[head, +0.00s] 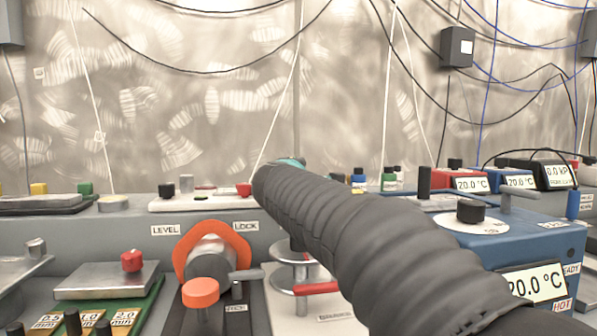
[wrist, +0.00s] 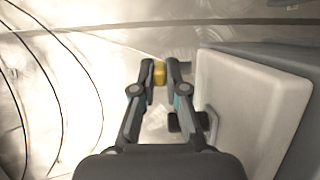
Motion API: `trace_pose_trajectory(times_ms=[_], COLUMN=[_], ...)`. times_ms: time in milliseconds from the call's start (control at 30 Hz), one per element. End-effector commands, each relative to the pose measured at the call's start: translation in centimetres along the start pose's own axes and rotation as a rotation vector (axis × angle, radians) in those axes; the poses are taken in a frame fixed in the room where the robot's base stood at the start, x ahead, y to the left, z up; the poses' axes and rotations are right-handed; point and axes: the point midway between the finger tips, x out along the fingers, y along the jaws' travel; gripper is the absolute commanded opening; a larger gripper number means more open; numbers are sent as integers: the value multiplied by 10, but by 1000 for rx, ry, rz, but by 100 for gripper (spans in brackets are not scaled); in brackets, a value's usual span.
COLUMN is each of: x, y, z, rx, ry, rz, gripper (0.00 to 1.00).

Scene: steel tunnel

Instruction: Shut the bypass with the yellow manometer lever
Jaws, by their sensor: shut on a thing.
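In the wrist view my gripper (wrist: 160,68) is shut on a small yellow piece (wrist: 159,73), held between the two fingertips. It looks like the yellow lever, but only a short part shows, and I cannot tell its angle. In the head view my black-sleeved arm reaches away from the lower right and hides the fingers and the yellow lever. A grey device with a 0.0 kPa display (head: 558,175), likely the manometer, stands at the far right in the head view. The bypass itself cannot be made out.
A pale box (wrist: 255,105) stands close right of my gripper in the wrist view, with a dark knob (wrist: 188,122) beside it. In the head view an orange ring fixture (head: 182,256) and a blue unit (head: 545,236) flank my arm. Cables hang along the wall.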

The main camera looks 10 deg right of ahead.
Motion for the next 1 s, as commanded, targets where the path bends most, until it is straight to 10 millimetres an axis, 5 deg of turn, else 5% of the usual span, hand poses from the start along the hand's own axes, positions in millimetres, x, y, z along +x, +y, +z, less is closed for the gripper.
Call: trace_pose_trajectory(times_ms=[1000], x=[15], y=[2], z=[21], rx=[-2], ry=[584], rz=[-2], gripper=[0])
